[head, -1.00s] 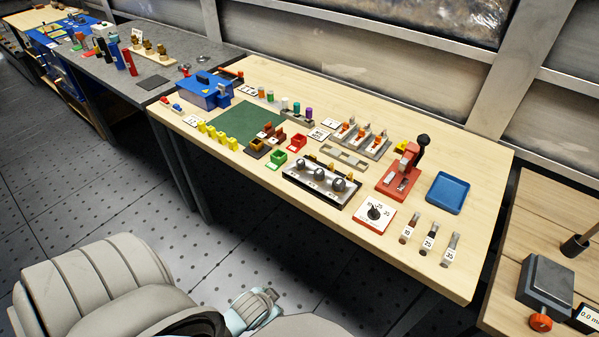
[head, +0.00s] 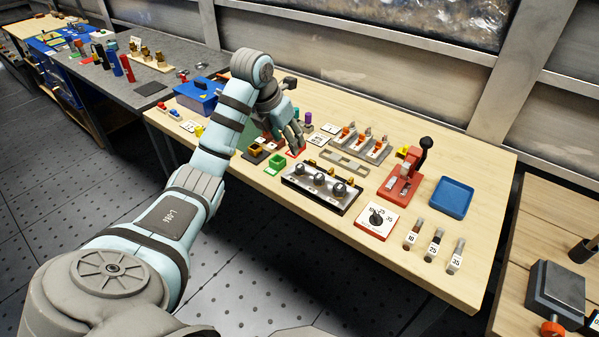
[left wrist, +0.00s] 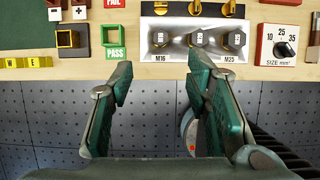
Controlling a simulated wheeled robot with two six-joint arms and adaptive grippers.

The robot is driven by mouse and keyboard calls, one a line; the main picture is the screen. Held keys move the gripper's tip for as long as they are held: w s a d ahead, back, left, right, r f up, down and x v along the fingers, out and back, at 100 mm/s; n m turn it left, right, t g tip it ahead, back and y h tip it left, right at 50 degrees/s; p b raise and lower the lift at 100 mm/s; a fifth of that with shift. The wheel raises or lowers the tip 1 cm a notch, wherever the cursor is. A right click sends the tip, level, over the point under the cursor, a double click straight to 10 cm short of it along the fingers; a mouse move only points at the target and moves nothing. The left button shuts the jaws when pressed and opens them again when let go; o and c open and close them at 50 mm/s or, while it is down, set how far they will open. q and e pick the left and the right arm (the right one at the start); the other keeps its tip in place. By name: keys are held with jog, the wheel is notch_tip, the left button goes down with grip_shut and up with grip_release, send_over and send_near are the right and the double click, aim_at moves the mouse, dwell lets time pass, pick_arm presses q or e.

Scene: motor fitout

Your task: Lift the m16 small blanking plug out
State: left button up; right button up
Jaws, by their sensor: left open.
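The M16 small blanking plug (left wrist: 159,39) is the leftmost of three dark hex-headed plugs in a pale metal block (left wrist: 182,53) marked M16 and M25. In the head view the block (head: 290,181) sits at the bench's front edge, with the plug (head: 304,167) at its left end. My left gripper (head: 296,148) hangs over the bench, behind and left of the block in that picture. In the left wrist view the left gripper (left wrist: 159,72) is open and empty, its fingertips apart from the plug. My right gripper is out of view.
A green PASS box (left wrist: 114,35) and red FAIL box (left wrist: 113,3) lie left of the block. A size dial (left wrist: 280,45) is at its right. Brass-coloured clips (left wrist: 194,8) stand along its back edge. A red lever press (head: 402,180) and blue tray (head: 452,197) stand farther right.

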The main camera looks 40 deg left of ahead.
aim_at(300, 166)
pick_arm(q)
jog(key=b+x, duration=0.1)
jog(key=x, duration=1.2)
jog(key=shift+d+f, duration=0.1)
jog(key=shift+f, duration=0.15)
jog(key=c, duration=0.9)
